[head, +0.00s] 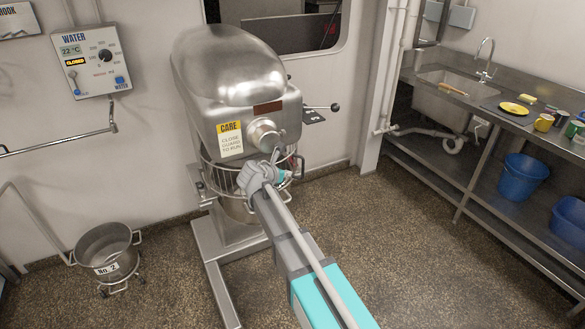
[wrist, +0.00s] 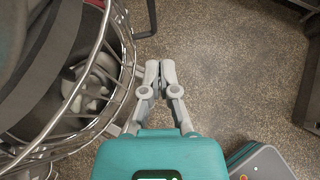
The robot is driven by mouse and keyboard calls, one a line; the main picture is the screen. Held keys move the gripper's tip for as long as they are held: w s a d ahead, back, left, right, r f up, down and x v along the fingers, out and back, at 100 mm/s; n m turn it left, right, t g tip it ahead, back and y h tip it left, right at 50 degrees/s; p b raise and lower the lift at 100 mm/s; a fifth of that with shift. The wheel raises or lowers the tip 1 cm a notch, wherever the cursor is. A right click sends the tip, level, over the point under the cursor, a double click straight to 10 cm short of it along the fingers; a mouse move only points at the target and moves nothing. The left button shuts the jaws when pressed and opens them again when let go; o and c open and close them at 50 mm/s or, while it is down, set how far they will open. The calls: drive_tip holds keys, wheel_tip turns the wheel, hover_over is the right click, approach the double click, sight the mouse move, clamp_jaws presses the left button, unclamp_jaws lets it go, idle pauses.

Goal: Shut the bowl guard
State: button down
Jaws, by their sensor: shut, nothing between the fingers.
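The bowl guard (head: 220,178) is a wire cage around the top of the bowl on the large steel mixer (head: 228,68). In the wrist view its curved chrome bars (wrist: 112,92) fill the left side, with the bowl interior seen through them. My gripper (wrist: 160,64) is shut and empty, to the right of the guard bars. A small gap of floor shows between fingers and bars. In the head view my arm covers the guard's right front and hides the fingertips. I cannot tell from these views how far the guard is turned.
A wheeled bowl marked No. 2 (head: 105,247) stands on the floor at left. The water panel (head: 91,60) hangs on the wall. A steel counter with a sink (head: 447,97) and blue buckets (head: 523,176) runs along the right. The floor between mixer and counter is clear.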

drive_tip(key=shift+p+v, duration=0.5)
drive_tip(key=shift+v, duration=1)
drive_tip(key=shift+d, duration=0.1)
drive_tip(key=shift+s+d, duration=0.1)
drive_tip(key=s+d+f+m+g+y, duration=0.1)
drive_tip(key=s+d+f+m+g, duration=0.2)
drive_tip(key=s+d+m, duration=0.3)
drive_tip(key=s+d+f+m+g, duration=0.3)
drive_tip(key=d+m, duration=0.4)
drive_tip(key=d, duration=0.2)
drive_tip(key=s+d+f+m+g+y, duration=0.1)
drive_tip(key=s+d+m+g+y, duration=0.1)
drive_tip(key=s+d+m, duration=0.2)
drive_tip(key=s+d+f+m+g+y, duration=0.2)
drive_tip(key=s+d+m+y, duration=0.1)
drive_tip(key=s+m, duration=0.8)
drive_tip(key=shift+d+m, duration=0.5)
drive_tip(key=shift+m, duration=0.3)
